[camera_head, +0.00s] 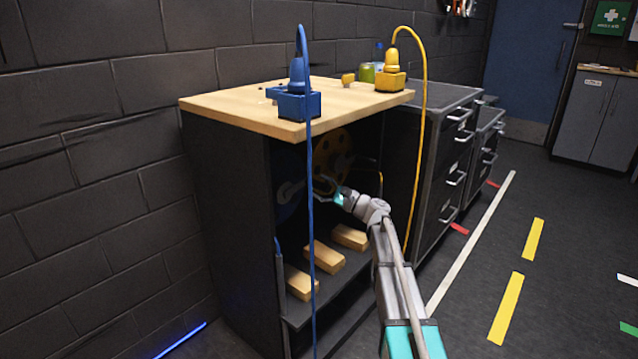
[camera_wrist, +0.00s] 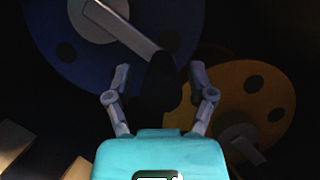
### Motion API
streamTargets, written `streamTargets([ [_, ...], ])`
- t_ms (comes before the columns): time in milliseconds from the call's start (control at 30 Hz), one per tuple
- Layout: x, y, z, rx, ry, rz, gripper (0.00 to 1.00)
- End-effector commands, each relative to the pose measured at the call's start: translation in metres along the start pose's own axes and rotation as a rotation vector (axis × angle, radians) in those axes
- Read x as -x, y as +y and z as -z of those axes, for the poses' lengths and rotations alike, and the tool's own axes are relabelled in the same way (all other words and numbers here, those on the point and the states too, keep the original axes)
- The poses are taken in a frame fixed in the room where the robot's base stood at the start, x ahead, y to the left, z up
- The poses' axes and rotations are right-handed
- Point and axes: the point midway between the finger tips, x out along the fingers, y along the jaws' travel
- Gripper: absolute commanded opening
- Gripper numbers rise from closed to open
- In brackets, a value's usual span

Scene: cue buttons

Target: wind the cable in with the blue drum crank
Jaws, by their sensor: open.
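The blue drum (camera_wrist: 75,55) fills the upper left of the wrist view, with a pale hub and a grey crank arm (camera_wrist: 128,32) slanting down to the right. A dark crank handle (camera_wrist: 160,88) stands at the arm's end, between the spread fingers of my gripper (camera_wrist: 160,75). The fingers are open, one on each side of it; contact cannot be told. In the head view my gripper (camera_head: 326,187) reaches into the dark cabinet, and the blue drum (camera_head: 288,203) is mostly in shadow. The blue cable (camera_head: 311,230) rises from a blue plug (camera_head: 299,75) and hangs down in front of the cabinet.
A yellow drum (camera_wrist: 245,105) with its own crank sits close on the right. A yellow cable (camera_head: 421,140) hangs beside my arm. Several wooden blocks (camera_head: 325,257) lie on the lower shelf. The wooden top (camera_head: 225,101) and cabinet side (camera_head: 225,200) bound the opening.

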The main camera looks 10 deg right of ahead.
Motion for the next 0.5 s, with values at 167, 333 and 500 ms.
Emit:
streamTargets([
  [167, 0.001, 0.003, 0.006, -0.002, 0.005, 0.002, 0.71],
  [333, 0.004, 0.008, 0.018, -0.007, 0.018, 0.008, 0.71],
  [500, 0.008, 0.019, 0.029, 0.002, 0.04, -0.003, 0.71],
])
